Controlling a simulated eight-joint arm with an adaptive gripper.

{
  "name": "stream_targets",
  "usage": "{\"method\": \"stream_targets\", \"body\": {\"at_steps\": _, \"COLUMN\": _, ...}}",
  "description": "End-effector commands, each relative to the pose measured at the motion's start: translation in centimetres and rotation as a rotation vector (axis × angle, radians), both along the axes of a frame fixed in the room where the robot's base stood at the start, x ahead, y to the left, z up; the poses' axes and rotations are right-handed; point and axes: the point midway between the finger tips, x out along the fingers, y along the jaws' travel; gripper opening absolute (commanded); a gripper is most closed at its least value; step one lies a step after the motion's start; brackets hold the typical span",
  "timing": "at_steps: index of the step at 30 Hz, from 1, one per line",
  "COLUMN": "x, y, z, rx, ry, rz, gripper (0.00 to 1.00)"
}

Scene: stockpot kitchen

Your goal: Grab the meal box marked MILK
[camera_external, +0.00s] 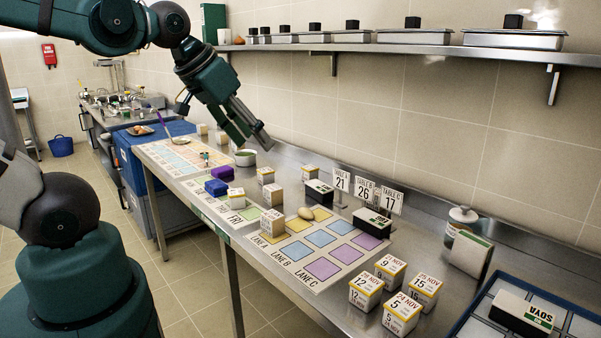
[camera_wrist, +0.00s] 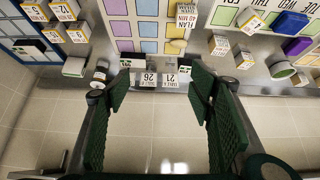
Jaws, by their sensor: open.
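No label reading MILK is legible to me in either view. Three black-and-white boxes with green marks show in the external view. In the wrist view, the first two show as dark-sided boxes (camera_wrist: 195,69) and (camera_wrist: 132,60) beyond my fingers. My gripper (camera_external: 243,130) is open and empty, high above the back of the counter. Its two green fingers (camera_wrist: 158,92) are spread wide in the wrist view.
Several date-marked cubes (camera_external: 402,310) and a white-capped jar (camera_external: 461,222) are at the right. The lane mat (camera_external: 318,268) has an egg-like item (camera_external: 305,213). A steel shelf (camera_external: 400,49) runs along the wall.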

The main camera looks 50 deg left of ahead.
Motion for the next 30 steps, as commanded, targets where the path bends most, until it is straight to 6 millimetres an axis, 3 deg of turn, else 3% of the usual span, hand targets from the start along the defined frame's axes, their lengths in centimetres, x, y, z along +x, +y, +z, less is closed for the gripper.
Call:
{"method": "stream_targets", "body": {"at_steps": 15, "x": 5.4, "y": 1.3, "z": 1.3, "rx": -0.093, "ry": 0.083, "rz": 0.172, "gripper": 0.54}}
{"method": "stream_targets", "body": {"at_steps": 30, "x": 11.9, "y": 3.2, "z": 1.0, "rx": -0.188, "ry": 0.174, "rz": 0.377, "gripper": 0.54}}
